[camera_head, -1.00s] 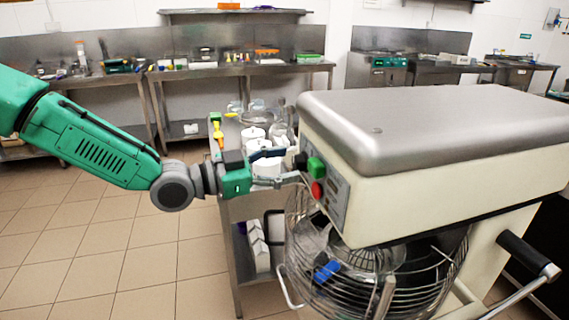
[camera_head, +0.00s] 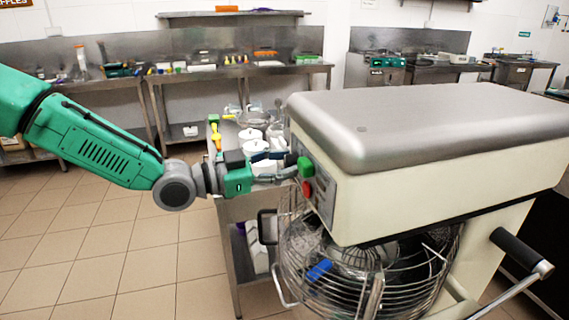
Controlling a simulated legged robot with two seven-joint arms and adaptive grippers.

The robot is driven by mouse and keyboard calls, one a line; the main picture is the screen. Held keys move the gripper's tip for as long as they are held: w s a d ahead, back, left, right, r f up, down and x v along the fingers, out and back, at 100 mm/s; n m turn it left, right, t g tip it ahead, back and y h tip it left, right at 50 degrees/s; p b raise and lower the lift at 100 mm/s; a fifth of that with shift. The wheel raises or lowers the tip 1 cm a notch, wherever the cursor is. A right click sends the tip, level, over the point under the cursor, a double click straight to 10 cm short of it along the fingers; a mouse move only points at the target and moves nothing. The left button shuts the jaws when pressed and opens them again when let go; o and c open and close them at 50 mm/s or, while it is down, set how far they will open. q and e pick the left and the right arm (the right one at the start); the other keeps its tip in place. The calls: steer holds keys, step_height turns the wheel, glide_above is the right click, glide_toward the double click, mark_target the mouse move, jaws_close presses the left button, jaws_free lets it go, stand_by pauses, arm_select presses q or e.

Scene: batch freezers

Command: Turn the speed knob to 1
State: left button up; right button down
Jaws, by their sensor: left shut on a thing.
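The big mixer (camera_head: 430,190) stands at the right, cream with a grey metal top. Its control panel (camera_head: 322,197) faces left and carries a green button (camera_head: 305,166) and a red button (camera_head: 307,188). The speed knob (camera_head: 291,158) is a small dark shape at the panel's left edge, mostly hidden by the fingers and the green button. My left gripper (camera_head: 286,167) reaches in from the left, its fingers at the knob and shut on it. The knob's marks and setting are too small to read. My right gripper is not in view.
A wire guard (camera_head: 290,262) surrounds the bowl under the mixer head. A black-handled lever (camera_head: 517,250) sticks out at the lower right. A metal cart (camera_head: 240,215) with white tubs (camera_head: 251,135) stands behind my gripper. Tiled floor is free at the left.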

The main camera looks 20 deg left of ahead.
arm_select(q)
steer(key=shift+a, duration=0.1)
steer(key=n+p, duration=0.3)
steer(key=n, duration=0.1)
steer(key=shift+w+n+g+p, duration=0.1)
steer(key=shift+n+g+p, duration=0.3)
steer(key=shift+n+p, duration=1.45)
steer(key=shift+n+b, duration=0.4)
steer(key=shift+n, duration=0.15)
steer(key=o, duration=1)
steer(key=shift+o, duration=0.7)
steer(key=shift+w+a+f, duration=0.1)
